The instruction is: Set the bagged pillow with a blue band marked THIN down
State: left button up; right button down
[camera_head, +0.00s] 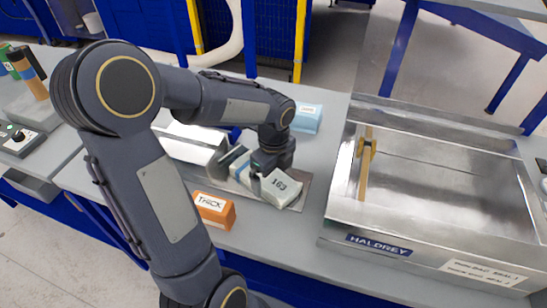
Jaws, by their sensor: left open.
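A pale bagged pillow (285,190) with dark characters, perhaps 163, lies on a metal plate on the grey bench. A blue strip (240,168) shows on the other side of my gripper; I cannot tell whether it is the pillow's band, and no THIN marking is readable. My left gripper (263,176) is open, pointing down right at the pillow, with its fingers mostly hidden by its own wrist. Whether they touch the pillow cannot be told. My right gripper is out of view.
An orange block marked THICK (213,210) stands in front of the plate. A light blue block (306,118) with a white label stands behind. A large metal tray marked HALDREY (380,246) with a yellow upright (365,165) fills the right. A control box (18,140) is at far left.

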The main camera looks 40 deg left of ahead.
aim_at(274, 180)
pick_arm(q)
notch_tip(274, 180, up, 10)
jog(key=s+d+n+t+h, duration=0.2)
jog(key=s+d+n, duration=0.2)
jog(key=s+n, duration=0.3)
jog(key=s+d+f+n+t+h, duration=0.1)
jog(key=s+d+n+t, duration=0.2)
jog(key=n, duration=1)
jog(key=s+d, duration=0.2)
jog(key=s, duration=0.2)
jog(key=shift+s+f+n+t+h, duration=0.2)
jog(key=shift+n+t+h, duration=0.1)
jog(key=shift+n+h, duration=0.1)
